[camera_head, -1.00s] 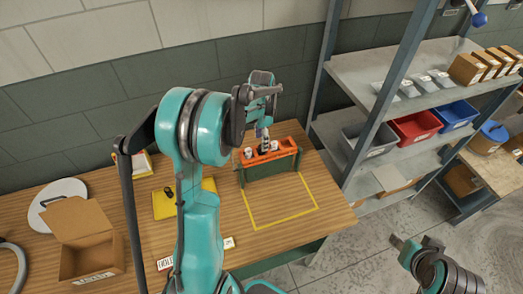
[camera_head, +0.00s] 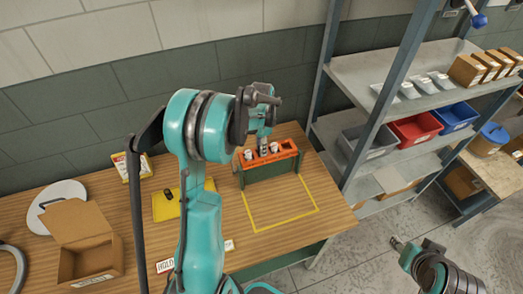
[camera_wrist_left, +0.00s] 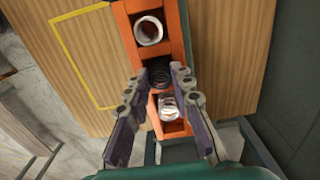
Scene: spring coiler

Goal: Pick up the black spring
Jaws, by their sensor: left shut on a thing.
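The black spring (camera_wrist_left: 159,73) stands in the middle slot of the orange rack (camera_wrist_left: 176,45), between two pale springs, one (camera_wrist_left: 149,31) at the top and one (camera_wrist_left: 168,106) nearer in the left wrist view. My left gripper (camera_wrist_left: 161,76) is shut on the black spring, with a fingertip on either side of it. In the head view my left gripper (camera_head: 262,147) points down into the rack, and its fingers hide most of the black spring. My right gripper (camera_head: 398,243) is over the floor at the lower right, away from the table; its jaws are too small to read.
The rack sits on a green stand at the back of the wooden table (camera_head: 215,240), beside an empty yellow outline (camera_head: 285,215). An open cardboard box (camera_head: 88,262) is at the left. A metal shelf (camera_head: 345,75) with bins stands close on the right.

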